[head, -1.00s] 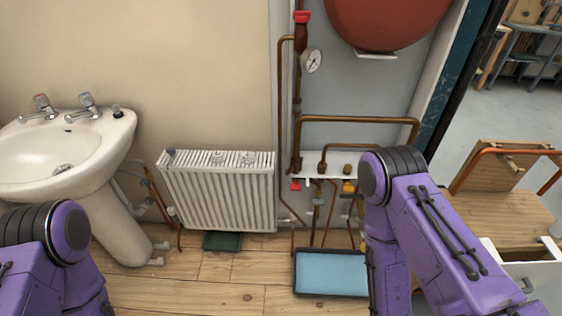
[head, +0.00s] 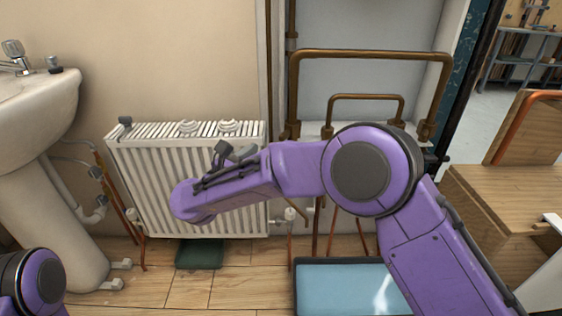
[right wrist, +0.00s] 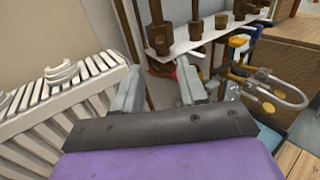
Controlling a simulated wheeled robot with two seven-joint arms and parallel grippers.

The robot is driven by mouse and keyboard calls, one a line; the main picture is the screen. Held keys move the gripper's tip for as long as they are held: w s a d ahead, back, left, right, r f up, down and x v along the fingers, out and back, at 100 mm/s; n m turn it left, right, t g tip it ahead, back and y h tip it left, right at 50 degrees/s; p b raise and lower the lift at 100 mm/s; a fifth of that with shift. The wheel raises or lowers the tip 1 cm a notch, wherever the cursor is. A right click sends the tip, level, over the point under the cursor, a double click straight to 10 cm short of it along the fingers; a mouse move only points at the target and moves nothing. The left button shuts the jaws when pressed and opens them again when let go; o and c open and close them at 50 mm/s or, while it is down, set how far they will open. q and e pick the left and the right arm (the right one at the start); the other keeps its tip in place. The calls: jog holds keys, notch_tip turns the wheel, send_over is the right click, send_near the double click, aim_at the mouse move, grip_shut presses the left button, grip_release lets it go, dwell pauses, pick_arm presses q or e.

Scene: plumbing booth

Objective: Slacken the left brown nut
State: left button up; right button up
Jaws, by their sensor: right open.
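A left brown nut (head: 293,130) sits at the foot of the tall brown pipe, on the white shelf right of the radiator. In the right wrist view a large brown nut (right wrist: 157,38) shows ahead of the fingers, with several smaller brown fittings to its right. My right gripper (head: 233,153) is in front of the radiator, left of the nut and apart from it. In the right wrist view its two grey fingers (right wrist: 158,90) are spread and empty. My left gripper is out of view; only part of that arm shows at lower left.
A white radiator (head: 150,180) stands behind my right gripper. A sink (head: 35,120) is at left. A blue tray (head: 325,285) lies on the floor below the pipes. A wooden bench (head: 500,205) is at right. Valves with a metal loop (right wrist: 285,95) show in the wrist view.

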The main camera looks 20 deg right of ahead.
aim_at(280, 137)
jog(key=b+x, duration=0.2)
jog(key=x, duration=0.7)
jog(key=shift+w+d, duration=0.1)
jog(key=shift+w+d+r, duration=0.1)
jog(key=shift+w+d, duration=0.25)
jog(key=shift+d, duration=0.1)
grip_shut()
